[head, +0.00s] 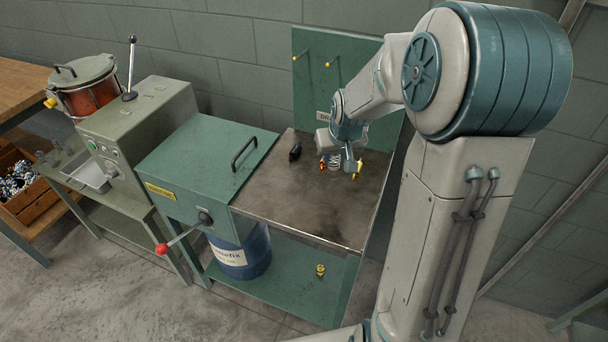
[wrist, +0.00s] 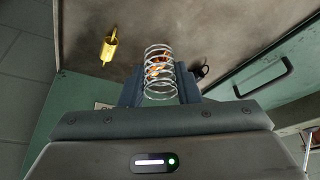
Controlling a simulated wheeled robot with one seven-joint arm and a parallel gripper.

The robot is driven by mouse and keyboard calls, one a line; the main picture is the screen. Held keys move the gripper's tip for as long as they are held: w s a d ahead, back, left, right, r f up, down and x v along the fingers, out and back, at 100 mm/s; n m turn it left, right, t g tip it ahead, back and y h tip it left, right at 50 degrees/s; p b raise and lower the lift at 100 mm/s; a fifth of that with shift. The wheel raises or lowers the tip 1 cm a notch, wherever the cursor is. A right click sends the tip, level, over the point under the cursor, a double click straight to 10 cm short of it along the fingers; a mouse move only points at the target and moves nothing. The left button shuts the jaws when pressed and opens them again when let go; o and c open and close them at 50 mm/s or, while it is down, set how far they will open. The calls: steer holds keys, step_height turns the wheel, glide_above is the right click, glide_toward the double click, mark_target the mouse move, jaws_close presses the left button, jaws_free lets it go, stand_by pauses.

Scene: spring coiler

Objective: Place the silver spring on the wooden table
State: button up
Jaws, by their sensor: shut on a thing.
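The silver spring (wrist: 158,92) stands out between the two dark fingers of my gripper (wrist: 159,80) in the wrist view, and the gripper is shut on it. In the head view, the spring (head: 334,161) is small at my gripper (head: 340,162), over the dark metal bench top (head: 300,205). I cannot tell whether it touches the bench top. An orange thing (wrist: 157,68) shows through the coils. The wooden table (head: 22,78) is at the far left of the head view, cut off by the picture edge.
A yellow piece (wrist: 110,48) and a black item (head: 295,152) are on the bench top. A green box with a handle (head: 205,165), a red-knobbed lever (head: 162,248) and a grey lever machine (head: 140,120) stand between bench and table. A red pot (head: 85,95) is beside the table.

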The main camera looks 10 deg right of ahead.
steer(key=w+a+f, duration=0.1)
steer(key=a, duration=0.1)
steer(key=w+a+f, duration=0.1)
steer(key=a+f, duration=0.1)
steer(key=a, duration=0.1)
steer(key=w+a+f, duration=0.1)
steer(key=a+f, duration=0.1)
steer(key=shift+a, duration=0.2)
steer(key=shift+f+p, duration=0.35)
steer(key=shift+f, duration=1.65)
steer(key=shift+f, duration=0.2)
steer(key=o, duration=0.9)
steer(key=shift+o, duration=0.2)
steer(key=shift+r, duration=0.1)
